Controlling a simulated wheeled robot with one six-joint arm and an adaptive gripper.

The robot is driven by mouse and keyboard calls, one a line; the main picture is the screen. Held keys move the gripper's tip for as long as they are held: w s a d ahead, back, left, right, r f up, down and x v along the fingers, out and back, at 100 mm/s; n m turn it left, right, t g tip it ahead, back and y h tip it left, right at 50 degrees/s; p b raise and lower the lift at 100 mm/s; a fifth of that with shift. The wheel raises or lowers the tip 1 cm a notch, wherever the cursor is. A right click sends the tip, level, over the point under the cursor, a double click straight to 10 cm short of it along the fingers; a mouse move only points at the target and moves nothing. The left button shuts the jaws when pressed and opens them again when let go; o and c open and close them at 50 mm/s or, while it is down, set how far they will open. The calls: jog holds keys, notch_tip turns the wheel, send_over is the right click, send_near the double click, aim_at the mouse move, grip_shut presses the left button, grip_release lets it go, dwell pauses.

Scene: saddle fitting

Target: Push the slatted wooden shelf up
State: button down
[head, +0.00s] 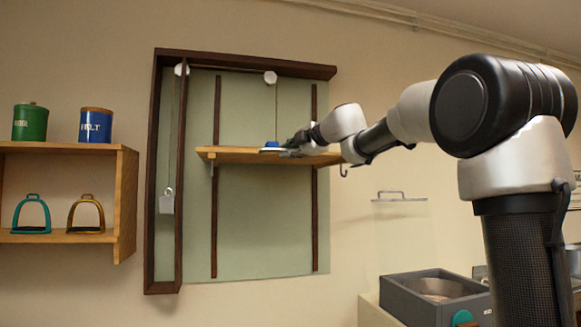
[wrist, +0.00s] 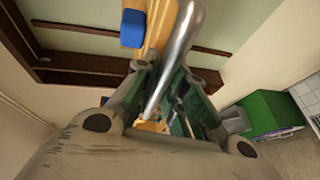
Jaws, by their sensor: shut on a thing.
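The slatted wooden shelf (head: 235,155) lies level across two dark upright rails on a pale green panel, in the upper half of the dark frame. Its slats (wrist: 154,32) show at the top of the wrist view. My gripper (head: 292,149) is at the shelf's front edge, right of its middle. In the wrist view my gripper (wrist: 165,98) is shut on a shiny metal bar (wrist: 180,45), which runs between the fingers along the shelf. How the bar joins the shelf is hidden. A blue block (wrist: 132,28) sits on the shelf; it also shows in the head view (head: 271,145).
A grey weight (head: 167,203) hangs on a cord at the frame's left, with white pulleys (head: 270,77) above. A side shelf (head: 65,148) holds tins and stirrups. A grey box (head: 435,297) stands low right. The panel above the shelf looks clear.

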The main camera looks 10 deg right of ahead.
jog(key=shift+r, duration=0.7)
jog(key=shift+s+r, duration=0.1)
jog(key=c, duration=1.5)
grip_release()
jog(key=shift+o, duration=0.2)
jog(key=shift+s+d, duration=0.1)
jog(key=shift+s, duration=0.1)
jog(key=v, duration=1.1)
jog(key=shift+s, duration=0.2)
jog(key=shift+d, duration=0.15)
